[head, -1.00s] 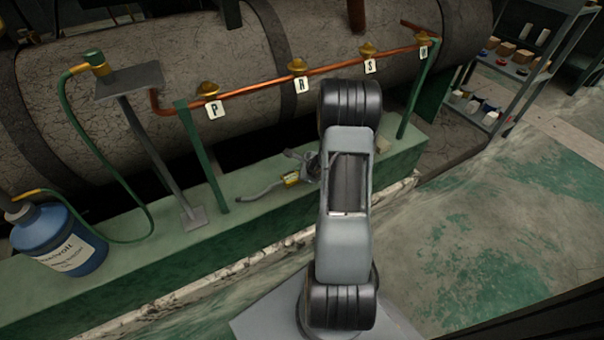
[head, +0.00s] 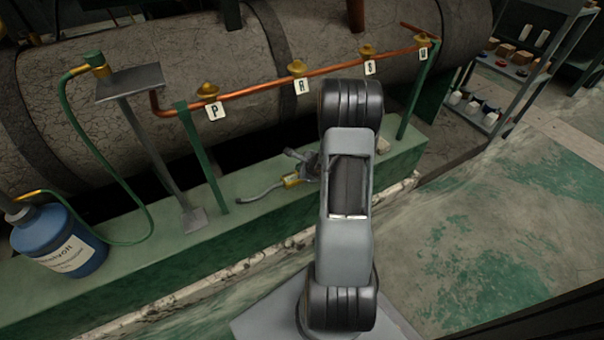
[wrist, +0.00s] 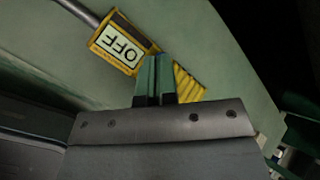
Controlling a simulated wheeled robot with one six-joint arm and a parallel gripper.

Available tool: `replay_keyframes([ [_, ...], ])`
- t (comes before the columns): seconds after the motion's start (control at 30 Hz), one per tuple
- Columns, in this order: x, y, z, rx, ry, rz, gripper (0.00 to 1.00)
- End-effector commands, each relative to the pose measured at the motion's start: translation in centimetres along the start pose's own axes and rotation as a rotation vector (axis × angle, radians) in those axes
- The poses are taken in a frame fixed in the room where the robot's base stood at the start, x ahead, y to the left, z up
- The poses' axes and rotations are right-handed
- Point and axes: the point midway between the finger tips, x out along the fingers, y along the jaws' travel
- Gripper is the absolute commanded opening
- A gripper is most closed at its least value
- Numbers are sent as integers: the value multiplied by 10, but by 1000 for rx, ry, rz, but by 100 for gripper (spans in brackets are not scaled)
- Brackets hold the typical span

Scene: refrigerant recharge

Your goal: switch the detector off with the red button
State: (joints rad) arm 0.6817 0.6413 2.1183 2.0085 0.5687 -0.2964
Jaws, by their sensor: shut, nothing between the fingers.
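The detector (wrist: 113,45) is a yellow tool with a pale display that reads OFF, upside down in the wrist view. In the head view the detector (head: 291,181) lies on the green ledge, partly behind my arm, with a grey probe reaching left. My gripper (wrist: 155,60) is shut and empty. Its green fingertips are over the detector, between the display and the ribbed yellow part. I cannot tell whether they touch it. No red button shows; the fingers cover that part of the detector.
A copper pipe (head: 270,87) with brass valves and letter tags runs behind the ledge (head: 240,220). A blue bottle (head: 50,238) with a green hose stands at the left. A grey stand (head: 150,140) rises from the ledge. The floor at right is clear.

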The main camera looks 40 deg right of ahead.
Motion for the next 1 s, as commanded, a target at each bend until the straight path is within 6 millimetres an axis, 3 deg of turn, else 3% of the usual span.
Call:
replay_keyframes([
  [0.27, -2, -1, 1, 0, 0, 0, 0],
  [0.7, -33, -24, 24, -1, 0, 0, 0],
  [1.0, -42, -30, 30, 0, 0, 0, 0],
])
